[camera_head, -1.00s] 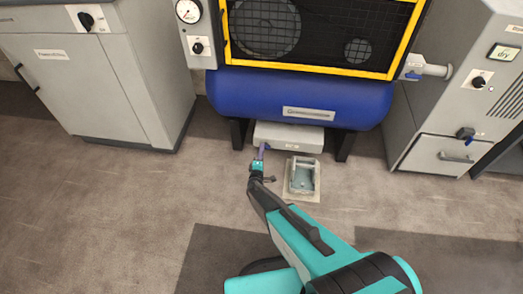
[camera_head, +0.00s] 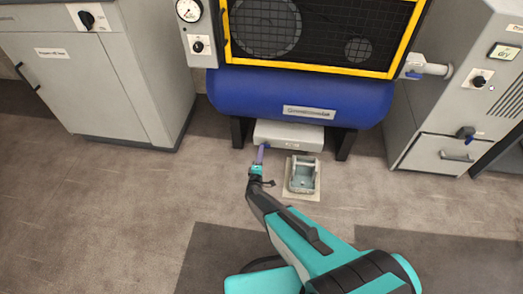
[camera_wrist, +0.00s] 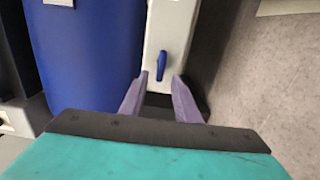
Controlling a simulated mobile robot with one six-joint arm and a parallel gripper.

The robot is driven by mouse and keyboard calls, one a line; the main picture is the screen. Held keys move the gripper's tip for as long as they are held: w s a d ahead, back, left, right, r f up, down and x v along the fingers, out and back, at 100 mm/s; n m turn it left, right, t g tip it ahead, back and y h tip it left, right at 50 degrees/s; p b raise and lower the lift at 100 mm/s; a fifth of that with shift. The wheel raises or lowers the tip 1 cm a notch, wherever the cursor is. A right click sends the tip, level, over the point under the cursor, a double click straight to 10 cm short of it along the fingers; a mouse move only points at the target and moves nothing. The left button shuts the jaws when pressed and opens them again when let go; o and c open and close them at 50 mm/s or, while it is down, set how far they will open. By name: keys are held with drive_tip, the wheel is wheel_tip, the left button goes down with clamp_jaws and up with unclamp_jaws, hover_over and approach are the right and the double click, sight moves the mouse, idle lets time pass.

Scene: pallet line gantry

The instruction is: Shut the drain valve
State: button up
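The drain valve's blue lever handle (camera_wrist: 161,66) sits on the pale grey box (camera_wrist: 170,30) in the wrist view. My gripper (camera_wrist: 160,80) has its two purple fingers apart, with the handle just beyond and between their tips. I cannot tell whether a finger touches it. In the head view my gripper (camera_head: 262,150) is at the left front end of the grey box (camera_head: 290,136), under the blue tank (camera_head: 300,97). There the fingers largely hide the valve handle.
Dark tank legs (camera_head: 344,145) flank the box. A cabinet (camera_head: 90,90) stands left and a grey machine with a blue-handled valve (camera_head: 465,132) right. The floor in front is mostly clear.

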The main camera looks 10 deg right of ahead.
drive_tip(key=b+v, duration=0.4)
drive_tip(key=v, duration=0.6)
drive_tip(key=shift+s, duration=0.25)
drive_tip(key=shift+a, duration=0.1)
idle(0.4)
